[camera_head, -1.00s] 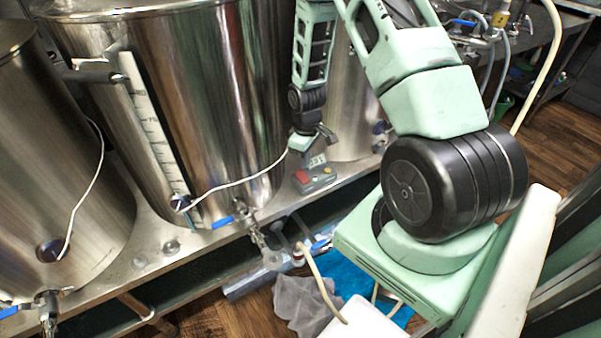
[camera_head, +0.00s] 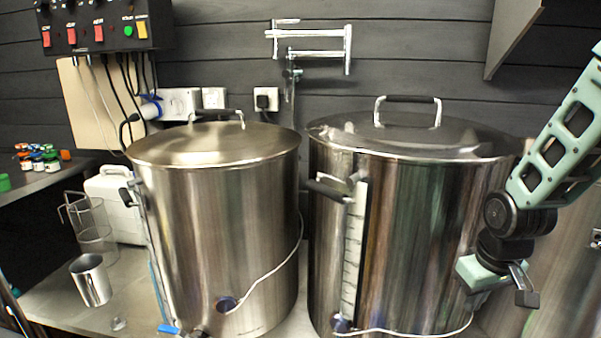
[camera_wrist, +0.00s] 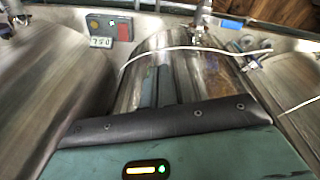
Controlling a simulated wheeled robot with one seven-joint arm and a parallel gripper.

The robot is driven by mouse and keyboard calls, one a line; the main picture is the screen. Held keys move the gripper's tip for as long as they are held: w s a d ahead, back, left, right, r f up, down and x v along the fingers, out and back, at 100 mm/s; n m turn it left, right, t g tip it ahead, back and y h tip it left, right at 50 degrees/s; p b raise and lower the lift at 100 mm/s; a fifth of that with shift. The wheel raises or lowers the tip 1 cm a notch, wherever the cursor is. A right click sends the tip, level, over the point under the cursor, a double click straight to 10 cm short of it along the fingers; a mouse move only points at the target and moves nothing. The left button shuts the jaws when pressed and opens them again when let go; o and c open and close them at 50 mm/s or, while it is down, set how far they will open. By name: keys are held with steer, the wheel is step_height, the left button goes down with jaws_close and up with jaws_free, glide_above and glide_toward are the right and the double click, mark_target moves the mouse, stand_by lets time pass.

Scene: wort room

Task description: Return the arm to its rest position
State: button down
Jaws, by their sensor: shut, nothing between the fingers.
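My arm comes in from the right edge in the head view, with pale green links and a black wrist joint. My gripper (camera_head: 526,287) hangs at its end, in front of the right side of the large steel kettle (camera_head: 410,230). It is shut and empty. In the wrist view, the green wrist housing with a lit indicator and a dark padded edge fills the bottom. Beyond it lie the curved steel vessel walls and a grey box with a red button (camera_wrist: 108,28) and a small display.
A second lidded steel kettle (camera_head: 225,220) stands left of the large one. Thin white cables run across both fronts. A switch panel (camera_head: 105,28) is on the wall.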

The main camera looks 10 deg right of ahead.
steer(key=s+a+r+n+g+p, duration=0.1)
steer(key=s+a+r+n+p, duration=0.2)
steer(key=s+a+r, duration=0.4)
steer(key=s+a+r+n+y+p, duration=0.1)
steer(key=s+a+r+n+p, duration=0.2)
steer(key=s+a+r, duration=0.5)
steer(key=s+a+p, duration=0.1)
steer(key=s+a, duration=0.2)
steer(key=a, duration=0.5)
steer(key=shift+n+g+p, duration=0.3)
steer(key=shift+g+p, duration=0.1)
steer(key=shift+d+r, duration=0.1)
